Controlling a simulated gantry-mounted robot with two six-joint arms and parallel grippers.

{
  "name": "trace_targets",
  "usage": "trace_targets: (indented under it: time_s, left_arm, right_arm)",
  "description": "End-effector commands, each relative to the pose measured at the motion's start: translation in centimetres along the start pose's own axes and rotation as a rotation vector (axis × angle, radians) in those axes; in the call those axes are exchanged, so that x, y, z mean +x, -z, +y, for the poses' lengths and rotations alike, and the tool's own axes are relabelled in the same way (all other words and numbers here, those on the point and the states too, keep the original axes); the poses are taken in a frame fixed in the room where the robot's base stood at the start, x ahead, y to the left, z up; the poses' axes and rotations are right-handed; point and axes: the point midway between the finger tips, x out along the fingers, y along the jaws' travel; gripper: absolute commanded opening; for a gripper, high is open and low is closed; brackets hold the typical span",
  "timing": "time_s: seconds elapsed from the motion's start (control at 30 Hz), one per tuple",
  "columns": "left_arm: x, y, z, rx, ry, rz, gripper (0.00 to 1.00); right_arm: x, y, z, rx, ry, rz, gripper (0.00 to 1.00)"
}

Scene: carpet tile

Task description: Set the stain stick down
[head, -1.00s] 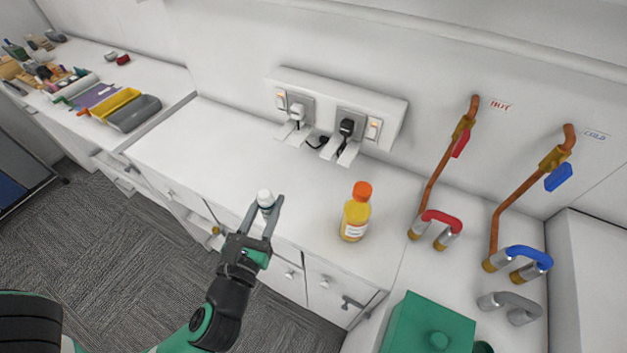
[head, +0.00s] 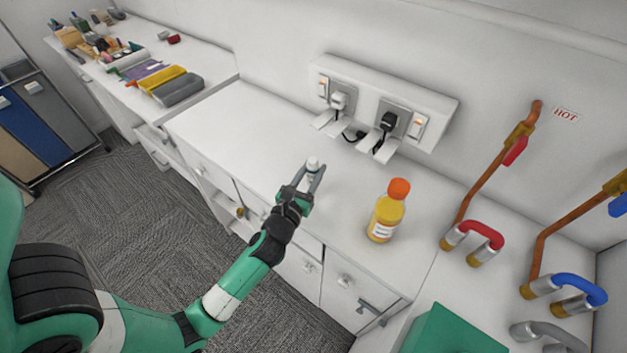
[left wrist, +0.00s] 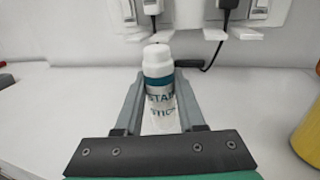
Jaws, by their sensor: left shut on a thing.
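The stain stick (left wrist: 160,88) is a white tube with a white cap, a teal band and "STAIN STICK" lettering. It stands upright between the fingers of my left gripper (left wrist: 160,98) in the left wrist view. In the head view my left gripper (head: 313,180) is shut on the stain stick (head: 313,164) over the white counter (head: 235,125). The gripper hides the lower part of the stick in the head view. I cannot tell whether its base touches the counter. My right gripper is in neither view.
An orange-capped yellow bottle (head: 386,212) stands on the counter to the right. Behind is a socket panel (head: 385,100) with plugs and a dark cable (left wrist: 208,62). A red-handled pipe fitting (head: 474,238) stands further right. The counter left of the gripper is clear.

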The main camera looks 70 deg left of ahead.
Motion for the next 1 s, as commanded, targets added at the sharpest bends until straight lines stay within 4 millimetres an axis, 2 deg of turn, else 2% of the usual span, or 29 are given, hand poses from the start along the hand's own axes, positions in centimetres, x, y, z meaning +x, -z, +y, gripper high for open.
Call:
trace_targets:
  time_s: [0.1, 0.23, 0.63, 0.67, 0.7, 0.8, 1.0]
  left_arm:
    - [0.8, 1.2, 0.2, 0.000, -0.001, 0.000, 0.00]
    - [0.8, 4.0, 0.1, 0.000, 0.001, 0.002, 0.00]
    - [0.7, 4.3, 0.1, -0.001, 0.001, 0.000, 0.00]
    - [0.7, 4.2, 0.1, -0.001, 0.001, 0.001, 0.42]
    - [0.7, 4.2, 0.1, -0.001, 0.001, 0.001, 0.49]
    - [0.7, 4.2, 0.1, -0.001, 0.001, 0.001, 0.67]
    - [0.7, 4.2, 0.1, -0.001, 0.000, 0.001, 0.69]
  right_arm:
    - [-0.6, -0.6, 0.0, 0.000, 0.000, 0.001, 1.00]
    - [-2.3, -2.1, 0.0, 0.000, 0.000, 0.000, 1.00]
    - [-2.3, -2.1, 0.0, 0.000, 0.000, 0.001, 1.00]
    - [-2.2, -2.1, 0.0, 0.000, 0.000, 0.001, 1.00]
    - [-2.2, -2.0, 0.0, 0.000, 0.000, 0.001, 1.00]
    - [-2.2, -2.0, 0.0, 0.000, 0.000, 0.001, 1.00]
    - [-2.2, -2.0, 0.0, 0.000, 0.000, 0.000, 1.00]
